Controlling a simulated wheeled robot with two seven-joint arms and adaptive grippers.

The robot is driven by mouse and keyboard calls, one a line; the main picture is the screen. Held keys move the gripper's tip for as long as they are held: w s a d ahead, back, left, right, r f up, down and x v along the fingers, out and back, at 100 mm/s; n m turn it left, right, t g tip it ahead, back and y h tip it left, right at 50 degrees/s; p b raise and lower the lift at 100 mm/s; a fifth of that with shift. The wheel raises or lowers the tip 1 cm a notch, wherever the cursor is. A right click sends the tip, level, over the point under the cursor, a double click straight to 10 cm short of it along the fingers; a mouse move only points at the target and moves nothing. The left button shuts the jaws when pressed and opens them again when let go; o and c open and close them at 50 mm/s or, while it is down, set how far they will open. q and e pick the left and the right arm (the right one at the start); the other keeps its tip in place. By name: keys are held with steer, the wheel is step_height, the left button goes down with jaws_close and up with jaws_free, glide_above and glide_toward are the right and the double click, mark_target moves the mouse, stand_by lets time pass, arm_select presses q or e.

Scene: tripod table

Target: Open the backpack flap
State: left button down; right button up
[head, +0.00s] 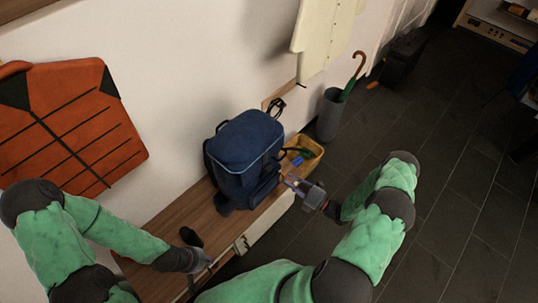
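The dark blue backpack (236,178) stands upright on the wooden bench. Its flap (249,138), edged with a lighter blue line, lies down over the top and looks closed. My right gripper (288,183) is just right of the backpack's lower front; its fingers look apart with nothing between them. Whether it touches the backpack cannot be told. My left gripper (209,263) is low over the bench's front edge, below and left of the backpack and apart from it. Its fingers are too small to read.
The wooden bench (187,215) runs along the wall. A yellow tray (314,147) with small items sits right of the backpack, close to my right gripper. A grey umbrella stand (329,118) is behind it. An orange vest (75,125) hangs at left. Dark floor (450,190) is open at right.

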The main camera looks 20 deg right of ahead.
mark_target(283, 156)
steer(key=d+r+m+t+h, duration=0.1)
steer(key=d+m+t+h, duration=0.2)
steer(key=d, duration=0.2)
steer(key=x, duration=1.1)
steer(key=shift+w+a+b, duration=0.2)
steer(key=shift+w+b, duration=0.05)
steer(key=shift+b, duration=0.05)
jaws_close()
